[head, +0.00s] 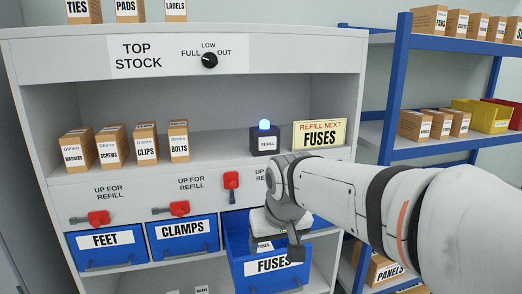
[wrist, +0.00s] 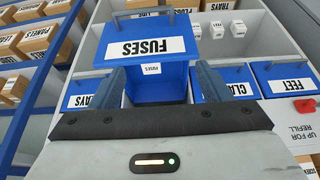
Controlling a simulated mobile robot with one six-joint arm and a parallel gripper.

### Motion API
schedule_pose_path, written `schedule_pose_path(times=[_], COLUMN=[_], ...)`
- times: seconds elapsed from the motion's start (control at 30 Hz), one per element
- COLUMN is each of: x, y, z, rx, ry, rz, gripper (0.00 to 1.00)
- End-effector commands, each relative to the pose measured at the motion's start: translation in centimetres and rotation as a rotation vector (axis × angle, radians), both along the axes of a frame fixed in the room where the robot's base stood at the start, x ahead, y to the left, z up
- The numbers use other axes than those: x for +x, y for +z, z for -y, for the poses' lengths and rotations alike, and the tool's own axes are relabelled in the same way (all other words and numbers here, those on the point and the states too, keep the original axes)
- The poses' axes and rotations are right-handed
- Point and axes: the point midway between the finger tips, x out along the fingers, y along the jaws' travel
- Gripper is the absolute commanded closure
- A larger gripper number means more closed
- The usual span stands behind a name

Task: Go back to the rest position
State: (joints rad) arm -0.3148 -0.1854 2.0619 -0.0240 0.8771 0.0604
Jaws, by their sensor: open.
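My gripper (head: 280,228) is over the pulled-out blue FUSES bin (head: 272,268), with my arm reaching in from the right. In the wrist view, which is upside down, the two fingers of my gripper (wrist: 158,72) stand apart with nothing clamped between them. The FUSES bin (wrist: 145,45) lies beyond them there. A small white FUSES label (head: 264,246) shows inside the bin, partly hidden by my gripper; it also shows in the wrist view (wrist: 151,69).
Blue FEET (head: 104,262) and CLAMPS (head: 182,253) bins sit left of the FUSES bin. The red lever (head: 231,182) is upright; two others lie sideways. Blue shelving (head: 392,80) stands right.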

Motion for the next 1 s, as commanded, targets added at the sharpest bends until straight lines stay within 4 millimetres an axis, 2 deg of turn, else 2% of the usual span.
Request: schedule_pose_path(times=[0.03,0.27,0.37,0.7,0.83,1.0], x=[-0.7,-3.7,-5.4,-13.0,-14.3,-14.5], y=[-1.4,-5.2,-7.5,-16.7,-18.0,-18.0], z=[0.9,4.3,6.1,11.5,12.3,12.4], rx=[-0.002,-0.010,-0.013,-0.019,-0.019,-0.019], ry=[-0.015,-0.075,-0.109,-0.244,-0.267,-0.268], rz=[-0.006,-0.034,-0.051,-0.117,-0.129,-0.131], gripper=[0.29,0.29,0.29,0.29,0.29,0.29])
